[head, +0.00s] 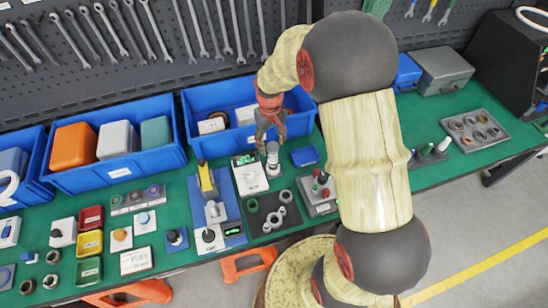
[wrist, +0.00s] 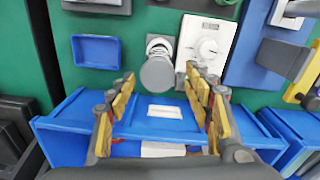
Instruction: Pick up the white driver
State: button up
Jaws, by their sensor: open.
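My gripper (head: 270,132) is open and points down over the front edge of a blue bin. In the wrist view its fingers (wrist: 164,88) stand apart with nothing between their tips. Just beyond the tips stands a grey-white upright piece with a round top (wrist: 157,72); it also shows below my gripper in the head view (head: 272,160). It may be the white driver, but its shape does not settle this. A white-topped upright piece (head: 444,144) also stands at the right of the bench, partly beside my arm; I cannot tell what it is.
The blue bin (wrist: 75,133) lies under my gripper and holds white-labelled items. A white dial box (wrist: 205,45) stands close to the round-topped piece. A small blue tray (wrist: 97,50) lies on its other side. The green bench (head: 165,190) is crowded; wrenches (head: 185,30) hang behind.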

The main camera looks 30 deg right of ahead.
aim_at(273, 153)
notch_tip(273, 153, down, 6)
jog(key=shift+s+d+b, duration=0.15)
jog(key=shift+b, duration=0.4)
jog(key=shift+c, duration=1.2)
grip_shut()
jog(key=shift+r, duration=0.1)
